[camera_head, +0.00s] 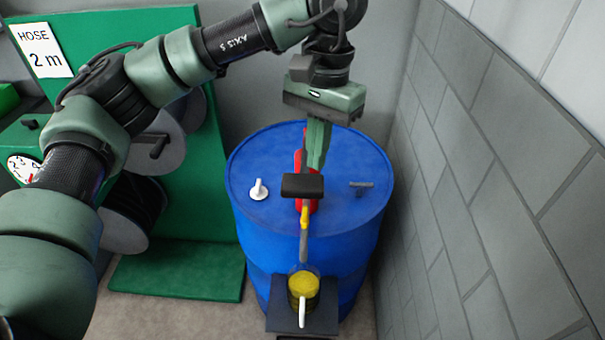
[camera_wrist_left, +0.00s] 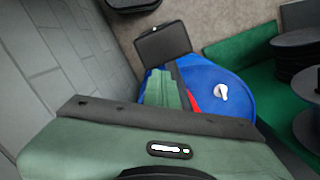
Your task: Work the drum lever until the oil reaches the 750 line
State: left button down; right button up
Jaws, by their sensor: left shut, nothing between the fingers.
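The blue drum (camera_head: 345,225) stands upright in the middle of the head view, with a red pump (camera_head: 299,165) on its lid. A yellow spout (camera_head: 304,217) points down toward a clear jug (camera_head: 303,284) holding yellow oil. The jug's marks, including the 750 line, are too small to read. My left gripper (camera_head: 314,165) is shut and empty, pointing down over the lid just behind the pad. Its fingers hide part of the pump and lever. I cannot tell whether they touch the lever.
The jug stands on a dark shelf (camera_head: 275,320) at the drum's front. A white cap (camera_head: 259,190) and a small grey fitting (camera_head: 361,185) sit on the lid. A grey block wall (camera_head: 470,180) is close on the right. A green hose-reel stand (camera_head: 180,262) is on the left.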

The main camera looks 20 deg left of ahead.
pick_arm(q)
notch_tip(320, 180, up, 7)
jog(key=shift+w+d, duration=0.15)
jog(key=shift+w, duration=0.1)
jog(key=shift+f, duration=0.1)
dwell(1.3)
